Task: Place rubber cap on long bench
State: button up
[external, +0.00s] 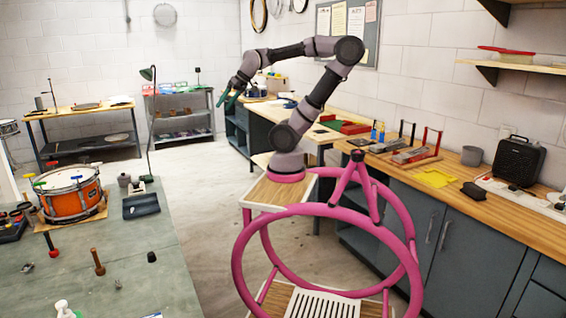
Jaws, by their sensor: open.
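My gripper (226,101) is raised at the end of my arm, over the floor side of the room near the far end of the counter. It is open, and nothing shows between its green fingers. A small black piece (151,256), which may be the rubber cap, lies on the grey-green bench top at left; it is too small to be sure. The long wood-topped bench (516,226) runs along the right wall above dark cabinets. My gripper is apart from both the black piece and the bench top.
An orange drum (70,198), a brown wooden peg (97,262) and a dark tray (141,206) stand on the left bench. A black speaker-like box (518,160), a grey cup (471,156) and a yellow cloth (436,178) occupy the right bench. Open floor lies between.

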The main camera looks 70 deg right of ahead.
jog(key=shift+o, duration=0.4)
jog(key=shift+s+r+m, duration=0.2)
jog(key=shift+s+m, duration=0.1)
jog(key=shift+s, duration=0.55)
jog(key=shift+a, duration=0.1)
